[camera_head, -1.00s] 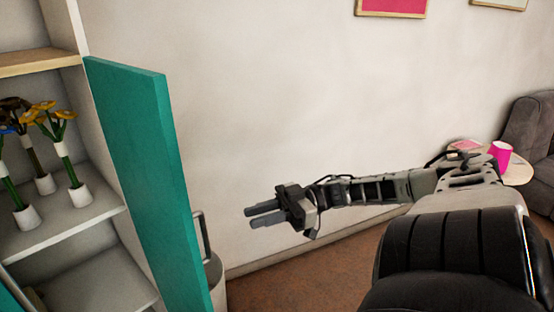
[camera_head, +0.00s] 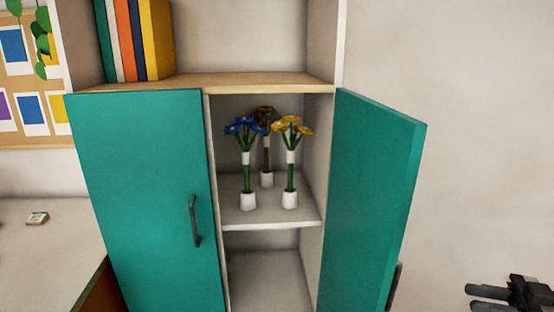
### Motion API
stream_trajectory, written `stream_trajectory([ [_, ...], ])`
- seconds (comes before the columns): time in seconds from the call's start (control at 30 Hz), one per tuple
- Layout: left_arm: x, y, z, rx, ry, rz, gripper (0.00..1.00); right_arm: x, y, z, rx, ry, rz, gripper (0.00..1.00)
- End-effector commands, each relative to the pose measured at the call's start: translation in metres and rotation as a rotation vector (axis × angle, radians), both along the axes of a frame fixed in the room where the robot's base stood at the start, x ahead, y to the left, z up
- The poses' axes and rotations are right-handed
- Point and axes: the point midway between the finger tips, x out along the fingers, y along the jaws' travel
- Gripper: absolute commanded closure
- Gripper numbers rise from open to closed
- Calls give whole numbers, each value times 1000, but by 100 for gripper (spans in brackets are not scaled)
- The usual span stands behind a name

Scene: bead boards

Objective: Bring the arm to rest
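My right gripper (camera_head: 486,298) is at the bottom right corner, in front of the plain wall. Its two dark fingers point left with a gap between them and nothing in the gap; its arm is mostly cut off by the frame. It is apart from the cabinet, to the right of the open teal door (camera_head: 378,190). My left gripper is not in view.
The cabinet's left teal door (camera_head: 150,200) is shut; the right door stands swung out. Blue flowers (camera_head: 246,165), brown flowers (camera_head: 266,140) and yellow flowers (camera_head: 290,160) stand on its shelf (camera_head: 270,218). A desk (camera_head: 40,250) is at left.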

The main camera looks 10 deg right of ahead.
Motion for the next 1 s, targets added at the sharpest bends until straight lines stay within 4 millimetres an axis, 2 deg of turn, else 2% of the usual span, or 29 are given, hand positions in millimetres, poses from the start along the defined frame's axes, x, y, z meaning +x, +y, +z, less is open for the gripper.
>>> stream_trajectory([
  [0.07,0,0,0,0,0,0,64,-1,7,-15,8,2,-43,76],
  [0.17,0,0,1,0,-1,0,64,-2,29,-53,10,8,-169,76],
  [0.27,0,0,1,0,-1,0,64,-4,68,-104,-9,38,-351,76],
  [0.3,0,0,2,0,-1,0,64,-6,87,-123,-26,63,-424,76],
  [0.4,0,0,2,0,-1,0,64,-12,138,-162,-84,150,-583,76],
  [0.5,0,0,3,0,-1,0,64,-20,190,-185,-151,263,-694,76],
  [0.6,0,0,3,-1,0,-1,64,-29,235,-194,-215,382,-750,76],
  [0.73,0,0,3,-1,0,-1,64,-37,276,-194,-278,499,-763,76],
  [0.83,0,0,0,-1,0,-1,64,-41,296,-202,-329,545,-739,76],
  [1.0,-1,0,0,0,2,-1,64,-43,304,-207,-358,558,-720,76],
])
